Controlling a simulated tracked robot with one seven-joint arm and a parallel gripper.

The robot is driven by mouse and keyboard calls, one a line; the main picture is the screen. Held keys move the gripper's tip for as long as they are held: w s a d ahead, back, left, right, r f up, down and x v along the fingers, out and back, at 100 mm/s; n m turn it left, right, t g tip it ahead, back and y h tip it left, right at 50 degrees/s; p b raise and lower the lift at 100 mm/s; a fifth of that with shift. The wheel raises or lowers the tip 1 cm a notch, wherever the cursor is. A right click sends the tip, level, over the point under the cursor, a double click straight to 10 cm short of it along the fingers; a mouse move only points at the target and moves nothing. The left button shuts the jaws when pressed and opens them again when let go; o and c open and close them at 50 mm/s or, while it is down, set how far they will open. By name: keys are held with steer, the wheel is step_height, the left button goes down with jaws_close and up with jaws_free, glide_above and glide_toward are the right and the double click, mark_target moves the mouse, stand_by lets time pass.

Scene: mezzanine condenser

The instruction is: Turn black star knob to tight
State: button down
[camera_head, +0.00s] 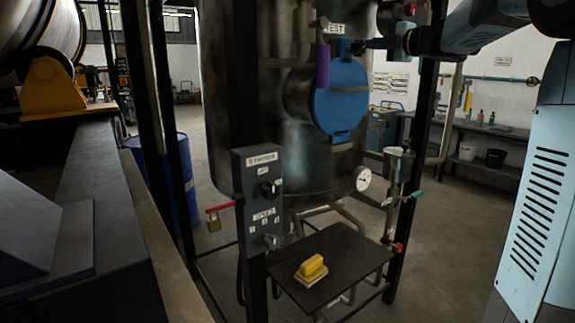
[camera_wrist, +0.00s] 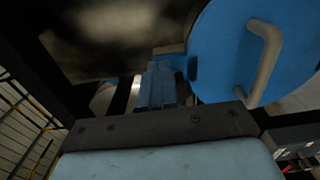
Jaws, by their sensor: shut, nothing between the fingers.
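The round blue hatch cover (camera_head: 341,98) is on the front of the large dark tank, with a bar handle across it. A small dark shape shows at the upper right edge of the cover, beside my gripper (camera_head: 372,44); I cannot tell whether it is the black star knob or my fingertips. In the wrist view my gripper (camera_wrist: 163,80) is shut and empty, with its fingers close to the left edge of the blue cover (camera_wrist: 228,45). Whether the fingers touch anything is unclear. No star shape is clearly visible, and the fingers may hide the knob.
The dark tank (camera_head: 240,100) stands in a black frame. A purple cylinder (camera_head: 323,68) hangs left of the cover, below a TEST sign (camera_head: 334,29). A grey switch box (camera_head: 258,195), a pressure gauge (camera_head: 362,178) and a shelf (camera_head: 340,258) with a yellow-handled brush (camera_head: 311,270) are lower down.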

steer(key=shift+d+f, duration=0.15)
steer(key=shift+f, duration=0.7)
steer(key=shift+s+f, duration=0.1)
steer(key=shift+f, duration=0.5)
stand_by(0.5)
steer(key=v, duration=0.5)
steer(key=shift+s+d+f, duration=0.15)
steer(key=shift+s+d, duration=0.05)
steer(key=shift+d, duration=0.25)
stand_by(0.4)
